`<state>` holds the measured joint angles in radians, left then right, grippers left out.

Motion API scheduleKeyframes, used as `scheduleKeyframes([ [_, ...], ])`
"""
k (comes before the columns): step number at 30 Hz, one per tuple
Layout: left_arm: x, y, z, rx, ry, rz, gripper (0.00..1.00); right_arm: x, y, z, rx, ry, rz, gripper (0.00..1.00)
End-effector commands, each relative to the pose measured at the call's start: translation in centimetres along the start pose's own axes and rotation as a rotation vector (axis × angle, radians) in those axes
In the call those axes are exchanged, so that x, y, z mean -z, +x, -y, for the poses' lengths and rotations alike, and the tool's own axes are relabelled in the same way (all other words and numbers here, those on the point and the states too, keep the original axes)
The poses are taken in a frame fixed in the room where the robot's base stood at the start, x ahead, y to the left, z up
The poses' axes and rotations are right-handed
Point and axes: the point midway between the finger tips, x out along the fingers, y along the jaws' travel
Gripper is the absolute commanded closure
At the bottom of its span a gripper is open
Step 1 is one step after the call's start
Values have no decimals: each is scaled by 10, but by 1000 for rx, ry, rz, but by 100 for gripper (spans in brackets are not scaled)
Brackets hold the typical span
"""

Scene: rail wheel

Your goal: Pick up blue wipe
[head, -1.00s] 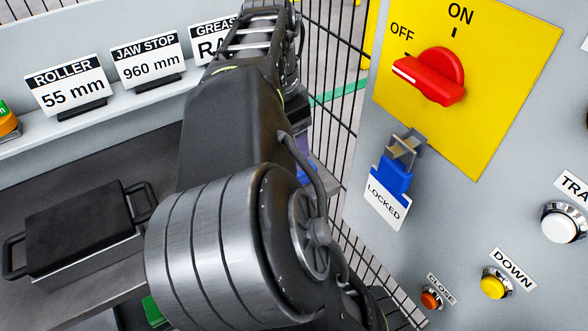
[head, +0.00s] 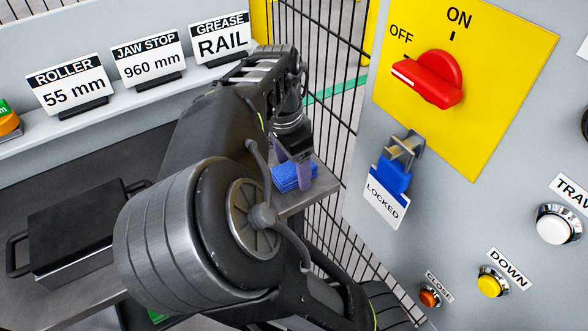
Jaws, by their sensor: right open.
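The blue wipe (head: 287,178) is a small folded stack lying at the right end of the grey bench (head: 318,190). My right gripper (head: 299,164) points down right at the wipe, with a finger in front of its right part. The jaws are open; my own arm hides part of them, and I cannot tell whether they touch the wipe. My left gripper is out of view.
A black box with handles (head: 75,225) sits on the bench at left. Label signs (head: 148,62) stand on the ledge behind. A wire fence (head: 335,100) is behind the wipe. The control panel (head: 400,265), with a red switch (head: 428,80) and blue padlock (head: 390,176), is at right.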

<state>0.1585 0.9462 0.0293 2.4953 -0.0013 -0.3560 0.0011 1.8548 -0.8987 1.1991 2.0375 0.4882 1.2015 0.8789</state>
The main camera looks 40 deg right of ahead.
Motion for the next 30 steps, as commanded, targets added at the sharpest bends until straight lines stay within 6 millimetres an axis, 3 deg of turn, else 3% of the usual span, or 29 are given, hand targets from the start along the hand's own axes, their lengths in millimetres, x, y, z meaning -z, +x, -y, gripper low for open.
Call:
scheduleKeyframes([
  [20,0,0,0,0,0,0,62,0,5,0,1,-1,-1,30],
  [30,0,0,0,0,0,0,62,0,5,0,1,-1,-1,58],
])
